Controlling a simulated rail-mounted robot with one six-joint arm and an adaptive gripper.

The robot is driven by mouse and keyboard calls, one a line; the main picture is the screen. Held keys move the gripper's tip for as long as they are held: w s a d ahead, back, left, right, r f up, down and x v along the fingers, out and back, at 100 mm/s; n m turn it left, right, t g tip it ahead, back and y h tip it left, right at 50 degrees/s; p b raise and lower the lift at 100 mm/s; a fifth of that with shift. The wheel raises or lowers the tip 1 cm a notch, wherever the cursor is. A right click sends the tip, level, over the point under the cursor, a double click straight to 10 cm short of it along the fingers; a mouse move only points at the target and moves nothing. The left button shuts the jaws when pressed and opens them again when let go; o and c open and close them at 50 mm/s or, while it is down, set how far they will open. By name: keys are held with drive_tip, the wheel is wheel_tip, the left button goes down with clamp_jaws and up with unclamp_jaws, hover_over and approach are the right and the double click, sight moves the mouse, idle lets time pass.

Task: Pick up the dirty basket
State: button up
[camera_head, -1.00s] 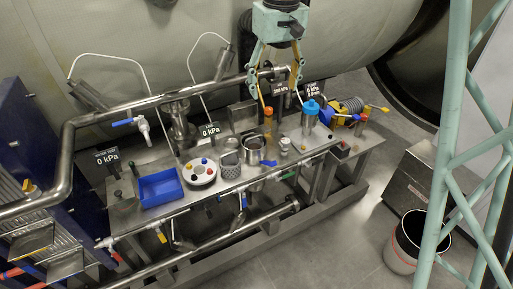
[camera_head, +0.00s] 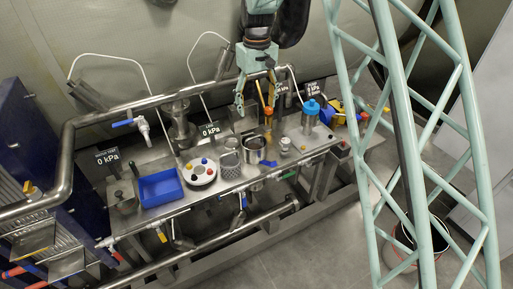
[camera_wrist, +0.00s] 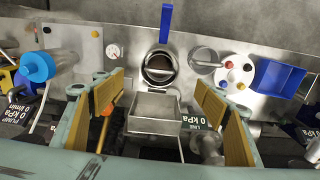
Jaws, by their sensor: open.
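A grey perforated basket (camera_head: 230,166) stands on the steel bench, left of an open metal pot (camera_head: 254,150). No dirt can be made out on the basket. In the wrist view the open pot (camera_wrist: 160,66) shows at the upper middle; its inside is dark and I cannot tell what is in it. My gripper (camera_head: 255,104) is open and empty, above and behind the pot. In the wrist view its yellow-padded fingers (camera_wrist: 160,104) stand wide apart, with a rectangular metal box (camera_wrist: 154,112) seen between them.
A blue tray (camera_head: 160,188) and a white round tray (camera_head: 200,172) with coloured knobs stand left of the basket. A blue-capped bottle (camera_head: 311,112) and an orange-topped part (camera_head: 268,114) stand to the right. A pipe rail (camera_head: 150,104) runs along the bench's back.

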drive_tip(key=f, duration=0.1)
drive_tip(key=w+f, duration=0.1)
drive_tip(key=a+f, duration=0.1)
drive_tip(key=shift+w+f, duration=0.1)
drive_tip(key=shift+w, duration=0.25)
drive_tip(key=shift+f, duration=4.35)
drive_tip(key=shift+f+b, duration=0.3)
drive_tip(key=shift+f, duration=2.3)
drive_tip(key=shift+c, duration=0.2)
drive_tip(key=c, duration=1.3)
